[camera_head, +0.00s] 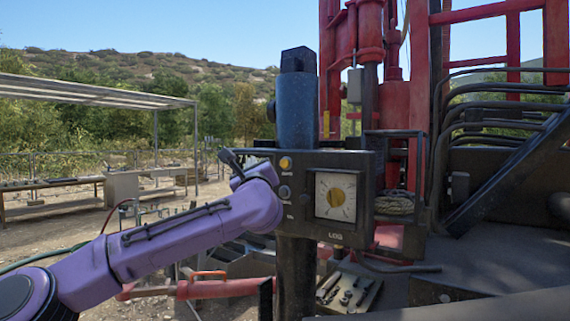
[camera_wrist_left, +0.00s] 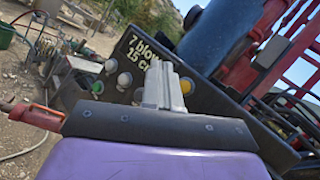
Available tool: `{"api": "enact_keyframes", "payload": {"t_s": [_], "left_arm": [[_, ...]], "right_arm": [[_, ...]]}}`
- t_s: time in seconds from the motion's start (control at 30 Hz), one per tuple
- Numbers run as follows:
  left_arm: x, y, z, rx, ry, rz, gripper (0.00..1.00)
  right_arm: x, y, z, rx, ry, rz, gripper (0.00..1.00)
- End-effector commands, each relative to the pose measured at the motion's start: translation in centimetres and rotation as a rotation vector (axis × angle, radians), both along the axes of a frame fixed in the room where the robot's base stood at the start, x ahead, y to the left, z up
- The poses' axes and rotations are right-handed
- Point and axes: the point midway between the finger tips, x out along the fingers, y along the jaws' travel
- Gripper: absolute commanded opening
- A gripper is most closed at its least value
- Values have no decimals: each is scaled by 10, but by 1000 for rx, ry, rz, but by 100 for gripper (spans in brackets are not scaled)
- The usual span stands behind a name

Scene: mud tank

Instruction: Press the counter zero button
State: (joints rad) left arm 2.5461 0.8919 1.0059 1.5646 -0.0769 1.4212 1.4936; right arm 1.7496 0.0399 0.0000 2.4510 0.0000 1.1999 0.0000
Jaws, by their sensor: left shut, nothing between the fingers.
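The dark control box (camera_head: 325,200) stands before the blue cylinder, with a square gauge (camera_head: 336,196) on its front. An amber button (camera_head: 285,163) and a grey button (camera_head: 285,191) are on its left part. I cannot read which one is the counter zero button. In the left wrist view, my left gripper (camera_wrist_left: 162,72) is shut and empty, its fingers in front of the box. A yellow button (camera_wrist_left: 186,85) shows just right of the fingers, and pale round buttons (camera_wrist_left: 124,80) show to their left. Contact cannot be judged. My right gripper is out of view.
The blue cylinder (camera_head: 296,112) rises behind the box. The red rig frame (camera_head: 420,100) and black hoses (camera_head: 500,120) fill the right. A tray of tools (camera_head: 347,291) lies below the box. Open ground and a bench (camera_head: 50,184) are at left.

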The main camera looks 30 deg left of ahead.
Motion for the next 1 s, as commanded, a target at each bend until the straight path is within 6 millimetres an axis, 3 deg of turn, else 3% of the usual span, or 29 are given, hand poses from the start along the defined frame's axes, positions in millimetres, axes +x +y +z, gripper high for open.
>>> {"api": "enact_keyframes", "payload": {"t_s": [0.17,0.53,0.73,1.0], "left_arm": [[14,-2,0,2,8,-1,0],[67,-8,4,3,11,-3,0],[89,-9,-1,2,9,-3,0],[96,-10,-3,2,6,-4,0]], "right_arm": [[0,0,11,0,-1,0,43],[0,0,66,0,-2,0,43],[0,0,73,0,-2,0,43],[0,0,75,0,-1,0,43]]}}
